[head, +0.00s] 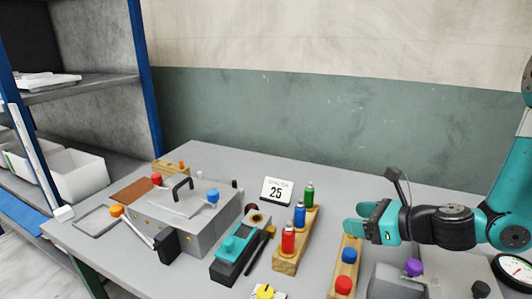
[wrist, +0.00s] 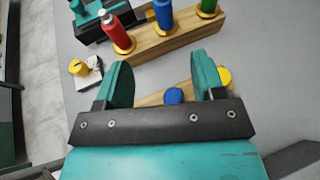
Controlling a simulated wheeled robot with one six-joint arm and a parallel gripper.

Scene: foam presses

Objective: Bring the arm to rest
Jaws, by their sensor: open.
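My gripper (head: 358,222) is at the right of the head view, above the table, with its teal fingers pointing left. In the wrist view my gripper (wrist: 163,78) has its two teal finger pads wide apart, with nothing held between them. Below it is a wooden block with a blue knob (head: 349,255) and a red knob (head: 343,284). In the wrist view the blue knob (wrist: 173,95) shows beyond the gap between the pads, and a yellow piece (wrist: 224,75) shows beside the right pad. My arm comes in from the right edge.
A wooden rack (head: 291,259) holds red, blue and green bottles left of my gripper. A grey press box (head: 205,240) with a black handle stands further left. A sign reading 25 (head: 277,191) stands behind. A grey box (head: 391,283) is at the front right. The back right table is clear.

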